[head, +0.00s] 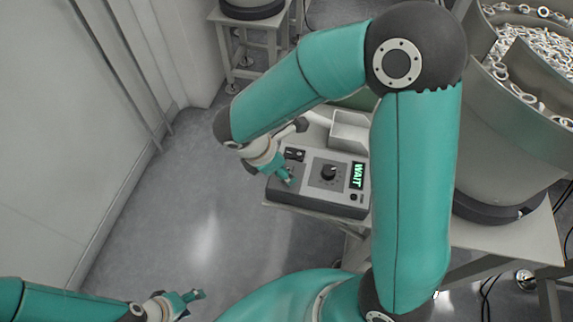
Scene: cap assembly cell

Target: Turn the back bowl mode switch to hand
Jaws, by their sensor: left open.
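A grey control box (318,183) stands on a table in the middle of the head view. Its top carries a round black knob (329,172), a small dark switch (294,154) and a green display (357,175) reading WAIT. The markings are too small to read, so I cannot tell the mode positions. My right gripper (287,176) is at the box's left end, left of the knob and apart from it; its jaw state is unclear. My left gripper (190,300) is open and empty at the bottom left, over the floor, far from the box.
A grey open bin (349,132) sits behind the box. A large bowl feeder (510,130) full of rings stands at the right. Another dark round base stands on a stool (250,26) at the top. The floor at left is clear.

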